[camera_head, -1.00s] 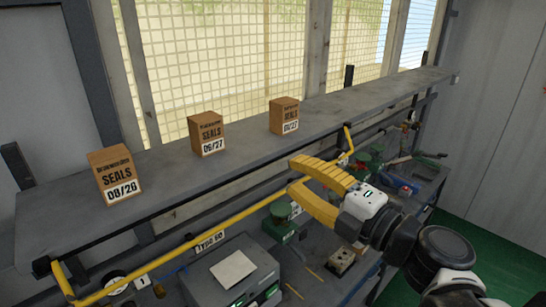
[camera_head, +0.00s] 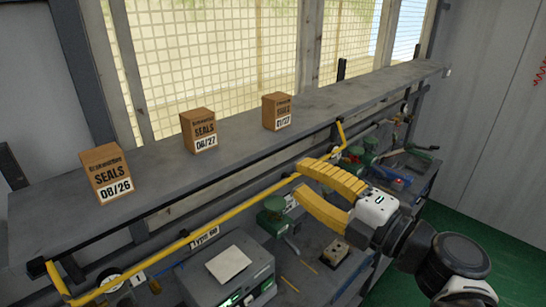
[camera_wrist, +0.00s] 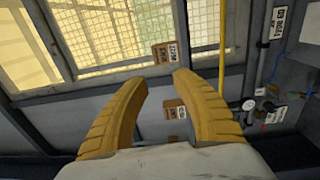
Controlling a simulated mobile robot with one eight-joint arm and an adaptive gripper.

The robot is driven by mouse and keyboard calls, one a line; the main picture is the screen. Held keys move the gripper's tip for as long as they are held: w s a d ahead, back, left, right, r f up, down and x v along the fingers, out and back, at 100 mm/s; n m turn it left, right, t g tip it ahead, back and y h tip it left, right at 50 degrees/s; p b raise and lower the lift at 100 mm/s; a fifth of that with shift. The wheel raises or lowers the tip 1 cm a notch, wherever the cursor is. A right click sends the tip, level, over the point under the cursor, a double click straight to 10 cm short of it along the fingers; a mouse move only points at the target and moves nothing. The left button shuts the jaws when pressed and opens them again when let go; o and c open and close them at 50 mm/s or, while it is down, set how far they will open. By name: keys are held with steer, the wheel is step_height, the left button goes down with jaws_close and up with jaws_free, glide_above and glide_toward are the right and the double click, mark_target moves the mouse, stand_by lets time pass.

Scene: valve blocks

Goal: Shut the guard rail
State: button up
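The guard rail (camera_head: 215,220) is a yellow bar running along the front of the grey shelf, with bent ends at the left and right. In the wrist view the rail (camera_wrist: 222,50) passes to the right of the right finger, not between the fingers. My gripper (camera_head: 298,179) has thick yellow ribbed fingers, spread apart and empty, near the right part of the rail. In the wrist view my gripper (camera_wrist: 160,82) also shows a clear gap. The upper finger hides part of the rail in the head view, and I cannot tell whether they touch.
Three cardboard seal boxes (camera_head: 107,173) (camera_head: 198,130) (camera_head: 276,111) stand on the shelf (camera_head: 250,150). Below are a grey device (camera_head: 228,278) with a label and green valve parts (camera_head: 273,213). A mesh window is behind the shelf. Green floor (camera_head: 480,235) is free at the right.

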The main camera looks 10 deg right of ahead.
steer(key=v, duration=0.6)
steer(key=shift+s, duration=0.1)
